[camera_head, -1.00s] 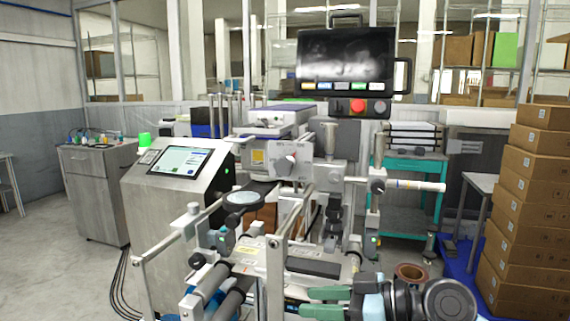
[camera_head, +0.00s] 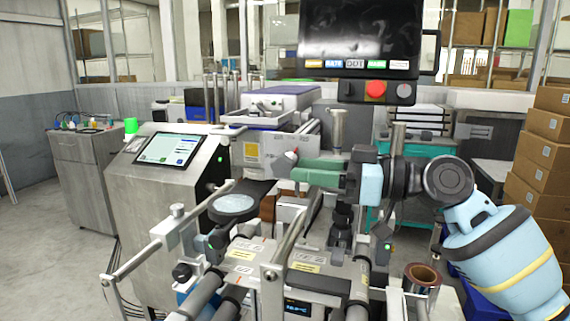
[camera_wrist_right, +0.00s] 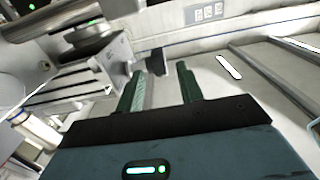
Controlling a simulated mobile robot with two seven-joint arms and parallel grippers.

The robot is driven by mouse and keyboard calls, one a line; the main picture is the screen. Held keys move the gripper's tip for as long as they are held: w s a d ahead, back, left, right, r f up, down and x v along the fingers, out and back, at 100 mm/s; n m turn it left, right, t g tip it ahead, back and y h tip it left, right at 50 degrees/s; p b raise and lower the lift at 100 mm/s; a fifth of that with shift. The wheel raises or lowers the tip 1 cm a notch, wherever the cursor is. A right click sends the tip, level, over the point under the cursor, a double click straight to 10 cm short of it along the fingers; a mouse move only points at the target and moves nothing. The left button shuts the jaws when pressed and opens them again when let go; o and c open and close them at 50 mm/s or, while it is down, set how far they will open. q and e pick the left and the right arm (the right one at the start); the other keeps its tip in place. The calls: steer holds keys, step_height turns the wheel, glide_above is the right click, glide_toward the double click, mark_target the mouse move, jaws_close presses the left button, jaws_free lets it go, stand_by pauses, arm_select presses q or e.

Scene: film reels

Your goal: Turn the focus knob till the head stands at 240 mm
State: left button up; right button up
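The grey marking head (camera_head: 264,153) stands over the machine's bed, with a yellow label on its front panel. The head's scale reading is not legible. My left gripper is out of view.
A tilted touch screen (camera_head: 168,150) on a steel cabinet stands left. A dark monitor with a red button (camera_head: 376,89) hangs above. Rollers and rails (camera_head: 275,250) fill the front. Stacked cartons (camera_head: 545,135) stand right.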

mark_target(284, 178)
steer(key=shift+p+x, duration=0.3)
steer(key=shift+x, duration=2.05)
steer(key=shift+w+f, duration=0.1)
steer(key=c, duration=0.8)
